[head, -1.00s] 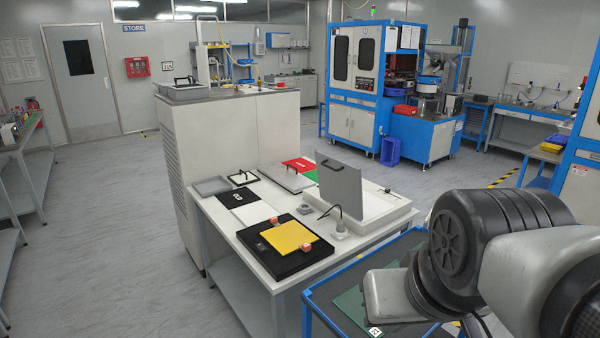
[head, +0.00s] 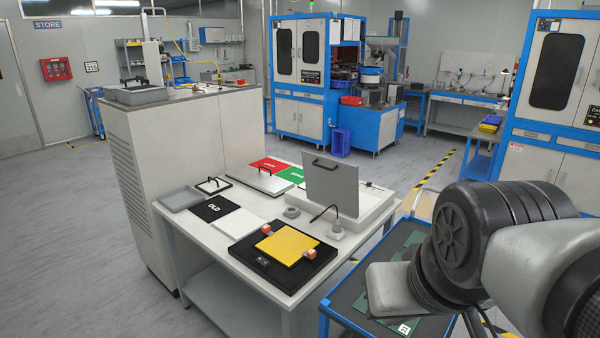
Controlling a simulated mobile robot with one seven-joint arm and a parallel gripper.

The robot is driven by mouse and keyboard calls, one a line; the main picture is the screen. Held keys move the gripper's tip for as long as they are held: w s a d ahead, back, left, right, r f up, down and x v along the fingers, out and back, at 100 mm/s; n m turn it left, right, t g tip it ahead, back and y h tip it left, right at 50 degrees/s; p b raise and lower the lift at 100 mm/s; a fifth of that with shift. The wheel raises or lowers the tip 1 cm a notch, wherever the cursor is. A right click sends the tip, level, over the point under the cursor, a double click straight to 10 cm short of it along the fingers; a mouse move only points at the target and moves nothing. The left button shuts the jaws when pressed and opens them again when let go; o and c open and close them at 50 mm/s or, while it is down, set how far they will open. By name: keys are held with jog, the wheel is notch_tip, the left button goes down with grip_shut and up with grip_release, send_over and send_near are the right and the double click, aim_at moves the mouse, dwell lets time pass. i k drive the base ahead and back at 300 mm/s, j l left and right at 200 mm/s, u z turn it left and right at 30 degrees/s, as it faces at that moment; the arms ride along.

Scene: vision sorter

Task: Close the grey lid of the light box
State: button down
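The light box (head: 368,217) is a low white box at the right back part of the white table. Its grey lid (head: 331,188) stands upright, open, with a dark handle at its top edge. My arm shows at the lower right, in front of the table's right side. My gripper is not visible in the head view. Nothing touches the lid.
On the white table (head: 200,250) lie a black fixture (head: 245,250) with a yellow plate (head: 287,244), black and white mats, red and green mats, and a grey tray (head: 180,199). A blue-edged cart (head: 345,322) stands at the front right. Floor at left is clear.

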aim_at(328, 181)
jog(key=i+j+z, duration=0.15)
jog(key=j, duration=0.2)
jog(key=i+j+z, duration=0.15)
jog(key=j, duration=0.2)
jog(key=i+j+z, duration=0.15)
jog(key=j, duration=0.25)
jog(key=i+j+z, duration=0.1)
jog(key=j, duration=0.25)
jog(key=i+j+z, duration=0.1)
jog(key=i+j, duration=0.25)
